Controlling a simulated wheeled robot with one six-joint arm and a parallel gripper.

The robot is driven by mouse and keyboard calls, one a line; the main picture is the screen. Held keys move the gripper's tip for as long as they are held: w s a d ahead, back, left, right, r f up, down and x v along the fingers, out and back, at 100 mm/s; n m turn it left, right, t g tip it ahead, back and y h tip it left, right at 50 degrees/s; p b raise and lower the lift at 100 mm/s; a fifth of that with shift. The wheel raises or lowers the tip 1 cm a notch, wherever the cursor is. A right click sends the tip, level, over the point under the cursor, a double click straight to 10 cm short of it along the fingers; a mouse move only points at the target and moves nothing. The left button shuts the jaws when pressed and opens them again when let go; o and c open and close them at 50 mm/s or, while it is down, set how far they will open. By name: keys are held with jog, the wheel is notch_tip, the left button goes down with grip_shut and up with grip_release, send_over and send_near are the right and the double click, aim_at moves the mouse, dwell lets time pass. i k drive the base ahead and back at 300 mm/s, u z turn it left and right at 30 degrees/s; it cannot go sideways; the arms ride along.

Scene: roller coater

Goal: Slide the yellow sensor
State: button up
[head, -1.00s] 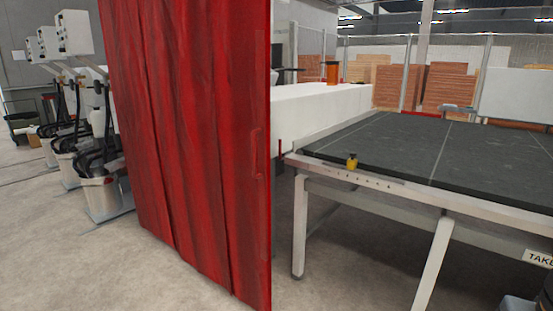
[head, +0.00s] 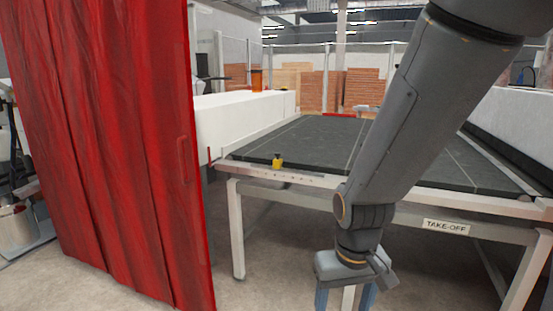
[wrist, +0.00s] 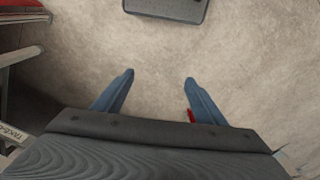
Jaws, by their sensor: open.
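The yellow sensor (head: 277,161) is a small yellow block with a dark top. It sits on the front rail (head: 300,178) of the take-off table, near the table's left end, in the head view. My gripper (head: 345,300) points down in front of the table, lower than the rail and to the right of the sensor. Its two blue fingers are apart and empty; the wrist view shows them open (wrist: 158,82) over bare floor. The sensor is not in the wrist view.
A red curtain (head: 100,150) hangs at the left, close to the table's left end. The dark tabletop (head: 310,140) is bare. A "TAKE-OFF" sign (head: 446,227) is on the table's front. A dark grey object (wrist: 168,8) is at the wrist view's top edge. Concrete floor shows below.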

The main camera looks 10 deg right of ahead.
aim_at(278, 161)
jog(key=z, duration=0.35)
jog(key=i, duration=1.55)
jog(key=u, duration=0.05)
